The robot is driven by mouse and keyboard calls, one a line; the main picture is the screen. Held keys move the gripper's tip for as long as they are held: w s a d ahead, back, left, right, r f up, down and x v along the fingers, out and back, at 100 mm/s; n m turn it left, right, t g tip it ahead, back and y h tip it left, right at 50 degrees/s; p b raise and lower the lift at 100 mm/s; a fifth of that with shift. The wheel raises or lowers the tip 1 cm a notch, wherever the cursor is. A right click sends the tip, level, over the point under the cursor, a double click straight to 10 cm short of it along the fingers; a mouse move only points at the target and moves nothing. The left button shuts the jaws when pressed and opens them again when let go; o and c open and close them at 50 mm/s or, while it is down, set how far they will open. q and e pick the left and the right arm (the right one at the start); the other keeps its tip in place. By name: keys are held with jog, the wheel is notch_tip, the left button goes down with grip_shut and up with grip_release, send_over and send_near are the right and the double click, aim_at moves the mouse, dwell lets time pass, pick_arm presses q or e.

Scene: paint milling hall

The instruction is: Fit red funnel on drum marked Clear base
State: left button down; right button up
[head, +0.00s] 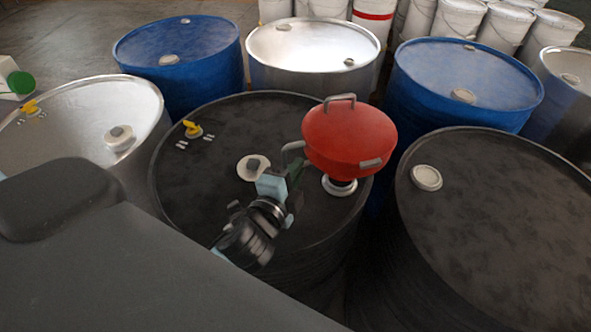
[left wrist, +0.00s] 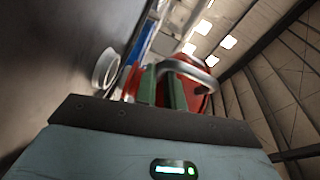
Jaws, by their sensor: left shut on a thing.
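The red funnel (head: 348,138) with grey handles is above the right side of the middle black drum (head: 225,120). Its spout is hidden; a dark collar under the bowl meets or hovers just over a pale round opening (head: 340,188), and I cannot tell whether it is seated. My left gripper (head: 294,168) is shut on the funnel at its left side, by a grey handle. The left wrist view shows the green fingers (left wrist: 163,88) with the funnel (left wrist: 198,88) just beyond them. No "Clear base" marking is readable. My right gripper is not in view.
The same drum carries a pale cap (head: 253,167) and a yellow tap (head: 192,129). Another black drum (head: 510,210) with a white cap (head: 426,178) stands close right. Blue drums (head: 180,50) and silver drums (head: 312,45) stand around, with white pails (head: 460,18) behind.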

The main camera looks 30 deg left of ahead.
pick_arm(q)
jog(key=shift+f, duration=0.15)
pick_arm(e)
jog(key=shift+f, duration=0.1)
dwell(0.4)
pick_arm(q)
jog(key=shift+f, duration=0.45)
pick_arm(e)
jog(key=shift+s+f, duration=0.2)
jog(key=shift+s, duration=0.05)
pick_arm(q)
jog(key=shift+f, duration=0.1)
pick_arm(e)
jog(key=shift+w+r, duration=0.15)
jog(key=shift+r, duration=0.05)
pick_arm(q)
jog(key=shift+f+b, duration=0.7)
jog(key=shift+f, duration=0.35)
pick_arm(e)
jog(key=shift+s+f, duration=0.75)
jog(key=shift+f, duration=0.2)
pick_arm(q)
jog(key=c, duration=1.4)
grip_release()
jog(key=shift+f, duration=0.15)
jog(key=shift+s, duration=0.1)
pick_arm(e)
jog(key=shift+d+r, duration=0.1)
